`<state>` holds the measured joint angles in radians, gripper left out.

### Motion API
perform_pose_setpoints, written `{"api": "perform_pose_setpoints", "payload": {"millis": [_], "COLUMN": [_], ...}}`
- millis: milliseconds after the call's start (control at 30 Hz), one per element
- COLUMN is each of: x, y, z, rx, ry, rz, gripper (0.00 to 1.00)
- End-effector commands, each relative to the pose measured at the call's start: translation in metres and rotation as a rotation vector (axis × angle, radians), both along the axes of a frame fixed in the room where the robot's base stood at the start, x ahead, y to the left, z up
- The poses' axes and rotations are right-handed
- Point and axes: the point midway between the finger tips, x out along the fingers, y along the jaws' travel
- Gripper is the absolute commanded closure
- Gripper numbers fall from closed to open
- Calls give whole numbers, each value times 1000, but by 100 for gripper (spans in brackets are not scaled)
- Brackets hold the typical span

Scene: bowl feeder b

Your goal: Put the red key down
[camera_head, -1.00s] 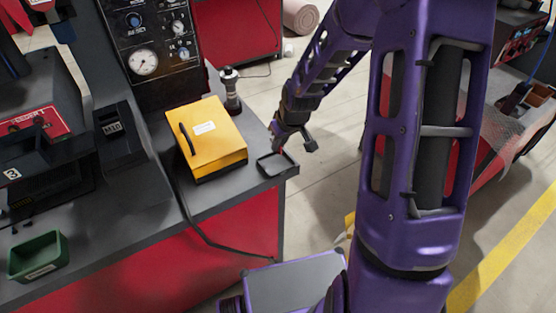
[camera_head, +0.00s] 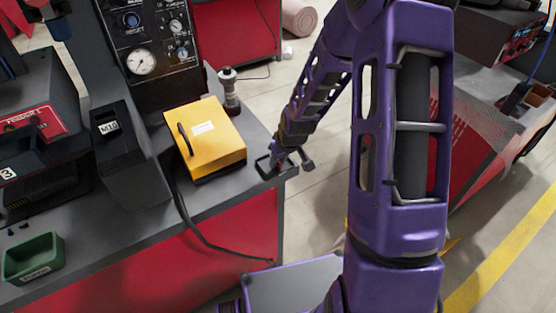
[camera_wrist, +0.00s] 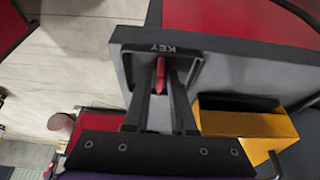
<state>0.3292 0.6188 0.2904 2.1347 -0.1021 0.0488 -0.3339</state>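The red key (camera_wrist: 160,75) shows between the fingertips of my gripper (camera_wrist: 161,82) in the wrist view. My gripper appears shut on it. The key's end is over or inside a small dark tray (camera_wrist: 196,70) marked "KEY". I cannot tell whether the key touches the tray floor. In the head view my gripper (camera_head: 273,166) is low over the same tray (camera_head: 263,161) at the bench's right front corner. There the key is mostly hidden by the gripper.
A yellow box (camera_head: 215,140) with a black handle stands on the bench just left of the tray. A dark cylindrical device (camera_head: 230,90) stands behind it. A green bin (camera_head: 33,258) is at the far left. The bench's edge is close to the tray.

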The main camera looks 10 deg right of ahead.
Motion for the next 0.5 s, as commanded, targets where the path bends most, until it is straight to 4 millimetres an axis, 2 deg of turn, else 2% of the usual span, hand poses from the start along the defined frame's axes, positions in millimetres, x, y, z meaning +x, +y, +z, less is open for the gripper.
{"api": "perform_pose_setpoints", "payload": {"millis": [33,67,367,500], "x": [0,0,0,-2], "y": [0,0,0,-1], "z": [0,0,2,12], "rx": [0,0,0,0], "ry": [0,0,0,-3], "rz": [0,0,0,-1], "gripper": [65,60,60,60]}}
